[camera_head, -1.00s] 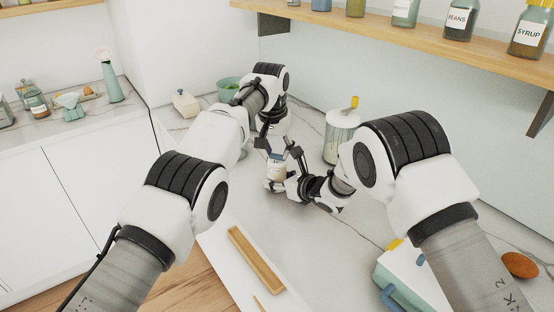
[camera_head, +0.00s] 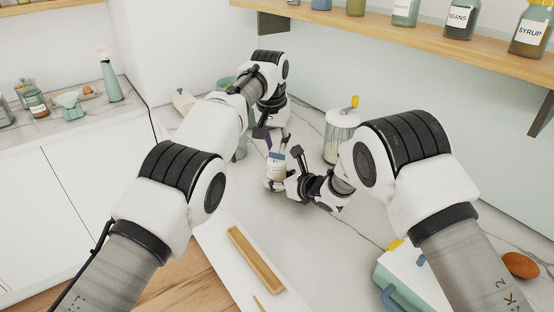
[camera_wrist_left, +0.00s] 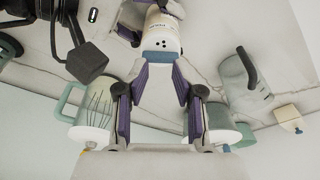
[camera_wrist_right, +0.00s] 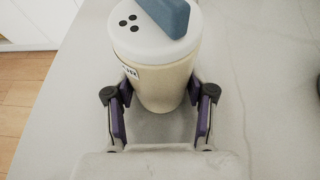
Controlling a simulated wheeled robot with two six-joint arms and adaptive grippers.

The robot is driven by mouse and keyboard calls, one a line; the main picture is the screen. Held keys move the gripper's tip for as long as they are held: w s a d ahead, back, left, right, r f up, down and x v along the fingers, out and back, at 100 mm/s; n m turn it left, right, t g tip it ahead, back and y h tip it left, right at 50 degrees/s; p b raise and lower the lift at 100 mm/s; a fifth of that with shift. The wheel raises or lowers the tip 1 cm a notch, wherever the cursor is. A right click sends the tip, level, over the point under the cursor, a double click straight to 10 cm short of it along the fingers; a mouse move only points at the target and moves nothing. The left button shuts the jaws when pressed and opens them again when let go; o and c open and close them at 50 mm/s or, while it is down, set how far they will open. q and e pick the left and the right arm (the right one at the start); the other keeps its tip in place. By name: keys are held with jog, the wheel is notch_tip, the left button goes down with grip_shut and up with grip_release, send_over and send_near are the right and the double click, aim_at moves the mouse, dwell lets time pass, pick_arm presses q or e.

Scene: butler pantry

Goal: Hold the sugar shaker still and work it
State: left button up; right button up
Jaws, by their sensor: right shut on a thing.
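The sugar shaker (camera_head: 277,170) stands upright on the marble counter, with a cream body, a label and a white top. In the right wrist view its top (camera_wrist_right: 133,44) shows three dark holes beside a raised blue piece (camera_wrist_right: 168,16). My right gripper (camera_wrist_right: 160,90) is shut around the shaker's body from the side. My left gripper (camera_head: 274,141) is open and empty just above the shaker. In the left wrist view the shaker (camera_wrist_left: 161,35) shows beyond my spread left fingertips, and a gap lies between the fingers. The shaker's underside is hidden.
A glass jar with a yellow handle (camera_head: 341,132) stands behind and right of the shaker. A white box with a blue handle (camera_head: 408,275) is at front right, near a brown oval thing (camera_head: 519,265). A wooden shelf (camera_head: 400,34) with jars runs above.

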aim_at(277, 157)
pick_arm(q)
notch_tip(277, 157, up, 5)
jog(key=s, duration=0.1)
jog(key=shift+w+f, duration=0.2)
jog(key=shift+f, duration=0.95)
jog(key=shift+w+f, duration=0.25)
jog(key=shift+f, duration=0.9)
jog(key=shift+w+f, duration=0.2)
jog(key=shift+f, duration=1.6)
jog(key=shift+o, duration=1.1)
jog(key=shift+d, duration=0.1)
jog(key=shift+r, duration=0.1)
jog(key=shift+c, duration=0.7)
jog(key=r, duration=0.2)
jog(key=s+r, duration=0.1)
jog(key=r, duration=0.4)
jog(key=shift+s+a+r, duration=0.2)
jog(key=shift+a+r, duration=0.1)
jog(key=shift+r, duration=0.05)
jog(key=shift+c, duration=0.4)
jog(key=shift+w+d+f, duration=0.1)
jog(key=shift+w+f, duration=0.15)
jog(key=shift+f, duration=1.05)
jog(key=shift+w+d+f, duration=0.1)
jog(key=shift+w+f, duration=0.15)
jog(key=shift+f, duration=1.05)
jog(key=shift+w+d+f, duration=0.1)
jog(key=shift+w+f, duration=0.15)
jog(key=shift+f, duration=1.05)
